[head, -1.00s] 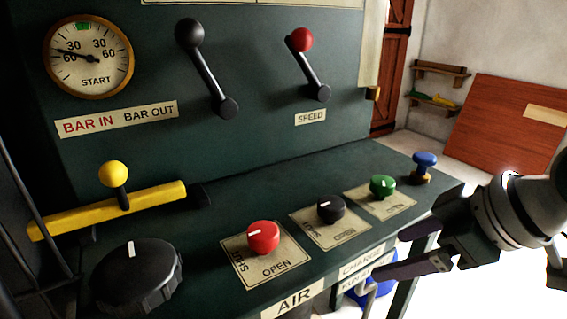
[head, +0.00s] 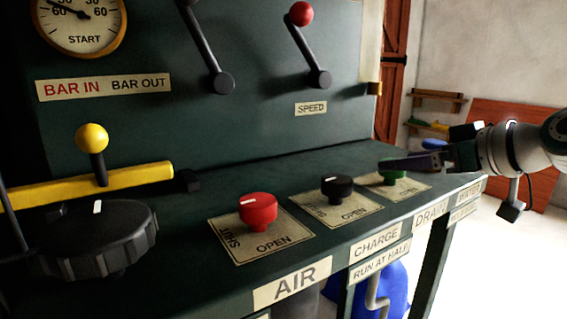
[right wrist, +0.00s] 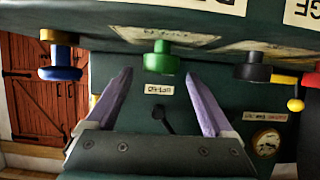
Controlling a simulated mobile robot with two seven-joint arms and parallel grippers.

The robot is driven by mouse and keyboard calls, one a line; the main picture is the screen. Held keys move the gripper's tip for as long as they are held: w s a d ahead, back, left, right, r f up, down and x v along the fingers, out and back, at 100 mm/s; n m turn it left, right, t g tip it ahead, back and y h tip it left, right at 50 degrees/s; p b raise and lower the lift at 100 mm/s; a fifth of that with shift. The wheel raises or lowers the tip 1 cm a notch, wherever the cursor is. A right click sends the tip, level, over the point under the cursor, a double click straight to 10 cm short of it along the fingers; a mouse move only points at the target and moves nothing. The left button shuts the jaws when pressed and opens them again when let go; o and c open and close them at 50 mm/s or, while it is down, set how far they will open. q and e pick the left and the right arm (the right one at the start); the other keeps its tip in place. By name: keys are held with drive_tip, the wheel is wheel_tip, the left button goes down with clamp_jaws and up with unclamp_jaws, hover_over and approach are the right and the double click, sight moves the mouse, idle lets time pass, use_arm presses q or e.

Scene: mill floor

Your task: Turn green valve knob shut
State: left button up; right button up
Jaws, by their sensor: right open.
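No contact with the knob is visible. The knob's white pointer is hidden. My left gripper is not in view.
A black knob (head: 336,188) and a red knob (head: 258,210) stand to the left on the same ledge. The blue knob (right wrist: 62,65) shows in the wrist view. Levers (head: 309,45) rise from the upright panel behind. The floor at right is clear.

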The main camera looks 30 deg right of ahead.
sight(390, 178)
drive_tip(key=shift+b+x, duration=0.35)
drive_tip(key=shift+x, duration=1.35)
